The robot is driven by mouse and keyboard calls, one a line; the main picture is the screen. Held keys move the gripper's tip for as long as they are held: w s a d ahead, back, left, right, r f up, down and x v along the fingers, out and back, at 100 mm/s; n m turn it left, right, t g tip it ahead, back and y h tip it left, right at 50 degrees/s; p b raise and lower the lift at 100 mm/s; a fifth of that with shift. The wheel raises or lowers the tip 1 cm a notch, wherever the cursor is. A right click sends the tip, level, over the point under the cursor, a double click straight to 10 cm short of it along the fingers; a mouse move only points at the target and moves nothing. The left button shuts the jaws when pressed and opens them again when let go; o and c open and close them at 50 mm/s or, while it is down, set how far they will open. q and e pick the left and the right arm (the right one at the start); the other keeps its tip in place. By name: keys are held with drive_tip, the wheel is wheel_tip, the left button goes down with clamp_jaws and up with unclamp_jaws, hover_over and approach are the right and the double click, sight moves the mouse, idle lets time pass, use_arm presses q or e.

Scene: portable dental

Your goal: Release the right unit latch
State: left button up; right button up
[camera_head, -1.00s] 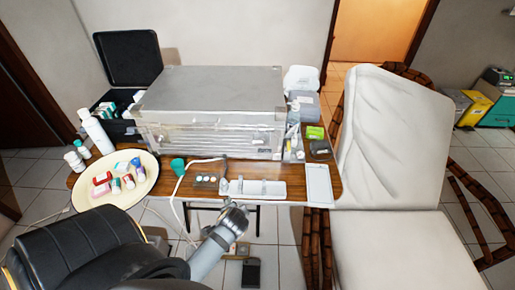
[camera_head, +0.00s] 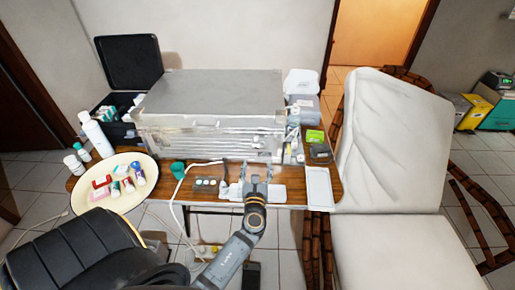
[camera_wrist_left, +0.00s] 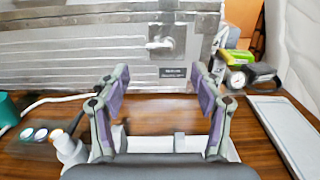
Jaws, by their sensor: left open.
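The grey metal dental unit (camera_head: 212,92) stands on the wooden table. Its right latch, a silver metal catch (camera_wrist_left: 160,40), shows on the front face in the left wrist view, above a small dark label. My left gripper (camera_head: 256,168) is in front of the unit's right half, over the white tray (camera_head: 284,191). In the left wrist view its two fingers (camera_wrist_left: 160,80) are spread, with nothing between them, and the latch lies beyond and above the fingertips, apart from them. Whether the latch is fastened is hard to tell. My right gripper is not in view.
A green box (camera_head: 315,136) and small items stand right of the unit. A white flat tray (camera_head: 319,188) lies at the table's right end. A green cup (camera_head: 178,169) with a white hose nearby is at left. A round tray (camera_head: 119,205) holds small bottles.

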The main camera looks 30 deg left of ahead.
sight(258, 146)
use_arm(q)
drive_tip(key=p+x, duration=0.1)
drive_tip(key=x, duration=0.8)
drive_tip(key=shift+w+a, duration=0.25)
drive_tip(key=shift+a, duration=0.05)
drive_tip(key=c, duration=1.1)
drive_tip(key=shift+o, duration=0.2)
